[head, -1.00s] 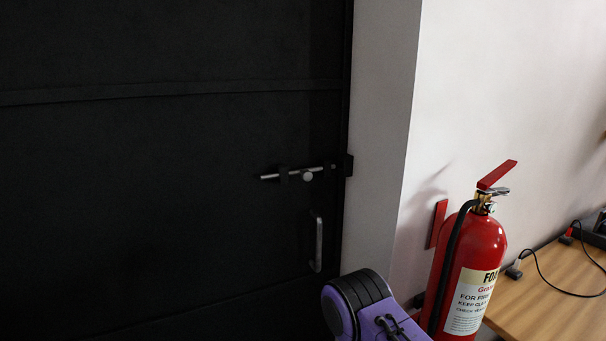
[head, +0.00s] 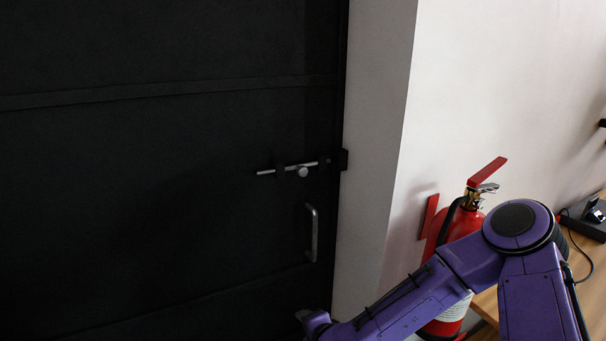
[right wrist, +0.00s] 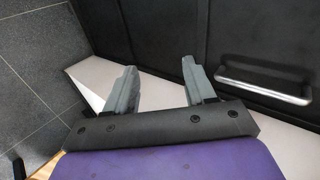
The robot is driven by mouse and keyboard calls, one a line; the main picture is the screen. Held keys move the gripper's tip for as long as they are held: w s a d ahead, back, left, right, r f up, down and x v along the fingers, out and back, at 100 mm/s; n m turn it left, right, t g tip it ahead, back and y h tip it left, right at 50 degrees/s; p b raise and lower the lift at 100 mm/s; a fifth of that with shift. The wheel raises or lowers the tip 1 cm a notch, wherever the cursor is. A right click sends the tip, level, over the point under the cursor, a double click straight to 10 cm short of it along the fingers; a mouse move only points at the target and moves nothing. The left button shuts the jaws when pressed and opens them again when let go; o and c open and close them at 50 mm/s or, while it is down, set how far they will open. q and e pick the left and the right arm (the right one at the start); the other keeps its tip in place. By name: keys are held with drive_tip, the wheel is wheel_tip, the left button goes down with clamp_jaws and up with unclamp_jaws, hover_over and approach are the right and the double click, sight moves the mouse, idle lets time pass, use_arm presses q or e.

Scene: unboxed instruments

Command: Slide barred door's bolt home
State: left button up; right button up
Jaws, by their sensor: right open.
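The dark barred door (head: 150,200) fills the left of the head view. Its silver bolt (head: 268,172) lies roughly level across dark brackets, with a round knob (head: 302,172) on it. A dark keeper (head: 343,159) sits at the door's right edge. The bolt's right end is near the keeper; I cannot tell if it is inside. My right gripper (right wrist: 160,88) is open and empty in the right wrist view, its two grey fingers apart. The door handle (right wrist: 264,84) is to their right, apart from them. The bolt is not in the wrist view. My left gripper is not in view.
A silver pull handle (head: 312,233) is below the bolt. A red fire extinguisher (head: 462,222) stands right of the door, partly behind my right arm. A wooden table (head: 592,262) with black devices and cables is at the far right. The door front is clear around the bolt.

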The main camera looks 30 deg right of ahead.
drive_tip(key=w+d+r+m+t+p, duration=0.1)
drive_tip(key=w+d+r+m+t, duration=0.2)
drive_tip(key=r, duration=0.6)
drive_tip(key=w+d+r+m+t, duration=0.1)
drive_tip(key=w+r+m, duration=0.3)
drive_tip(key=r, duration=0.4)
drive_tip(key=m+t, duration=0.4)
drive_tip(key=m, duration=0.5)
approach(304, 172)
drive_tip(key=shift+y, duration=0.3)
drive_tip(key=w+p, duration=0.2)
drive_tip(key=w, duration=0.8)
drive_tip(key=shift+w+d, duration=0.1)
drive_tip(key=shift+w, duration=0.15)
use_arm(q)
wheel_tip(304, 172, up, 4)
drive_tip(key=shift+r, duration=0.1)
use_arm(e)
drive_tip(key=shift+r, duration=0.1)
